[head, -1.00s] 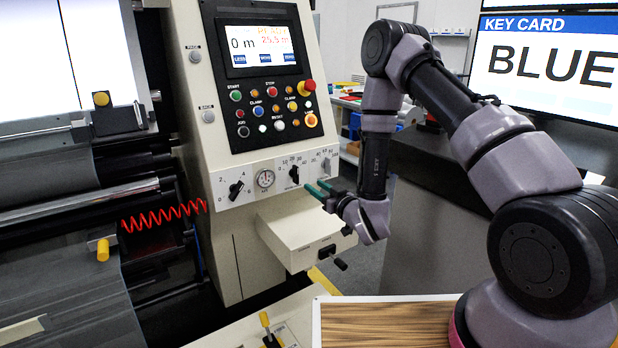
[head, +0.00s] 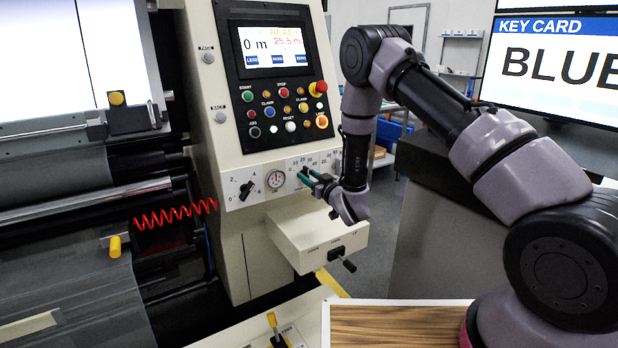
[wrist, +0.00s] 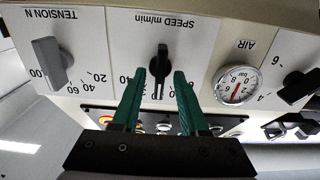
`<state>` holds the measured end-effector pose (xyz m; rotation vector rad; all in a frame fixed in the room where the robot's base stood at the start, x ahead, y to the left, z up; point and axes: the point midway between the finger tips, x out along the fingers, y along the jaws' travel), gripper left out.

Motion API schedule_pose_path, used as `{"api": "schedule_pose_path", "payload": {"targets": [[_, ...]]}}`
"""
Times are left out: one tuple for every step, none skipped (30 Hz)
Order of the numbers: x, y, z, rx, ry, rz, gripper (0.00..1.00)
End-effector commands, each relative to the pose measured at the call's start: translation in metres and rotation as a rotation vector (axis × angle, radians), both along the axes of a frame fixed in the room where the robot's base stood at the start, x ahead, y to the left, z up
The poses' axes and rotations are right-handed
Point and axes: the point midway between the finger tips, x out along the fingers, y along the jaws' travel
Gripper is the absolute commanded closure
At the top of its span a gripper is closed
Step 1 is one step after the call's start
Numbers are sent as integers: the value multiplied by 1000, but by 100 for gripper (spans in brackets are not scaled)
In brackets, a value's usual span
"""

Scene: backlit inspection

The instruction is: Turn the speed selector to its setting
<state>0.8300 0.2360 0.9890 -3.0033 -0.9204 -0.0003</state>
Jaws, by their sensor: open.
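The speed selector (wrist: 160,68) is a black knob under the label SPEED m/min in the wrist view, which shows the panel upside down. Its bar stands roughly along the picture's vertical. My gripper (wrist: 160,75) is open, with one green finger on each side of the knob. A small gap seems to show on both sides; contact is not clear. In the head view my gripper (head: 304,177) is at the panel's dial strip, and its fingers mostly hide the speed selector.
The tension knob (wrist: 52,58) is grey and sits beside the speed dial. The air gauge (wrist: 237,84) is on its other side, then another black knob (wrist: 298,88). A cream box (head: 318,234) juts out below my gripper. A screen (head: 553,68) reads KEY CARD BLUE.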

Motion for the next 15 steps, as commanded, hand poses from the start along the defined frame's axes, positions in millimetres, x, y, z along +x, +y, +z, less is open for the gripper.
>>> {"api": "schedule_pose_path", "payload": {"targets": [[0, 0, 0, 0, 0, 0, 56], [0, 0, 0, 0, 0, 0, 56], [0, 0, 0, 0, 0, 0, 64], [0, 0, 0, 0, 0, 0, 75], [0, 0, 0, 0, 0, 0, 87], [0, 0, 0, 0, 0, 0, 100], [0, 0, 0, 0, 0, 0, 100], [0, 0, 0, 0, 0, 0, 100], [0, 0, 0, 0, 0, 0, 100], [0, 0, 0, 0, 0, 0, 100], [0, 0, 0, 0, 0, 0, 100], [0, 0, 0, -1, -1, 0, 100], [0, 0, 0, -2, -2, 0, 100], [0, 0, 0, -4, -3, 0, 100], [0, 0, 0, -8, -6, 0, 100]]}}
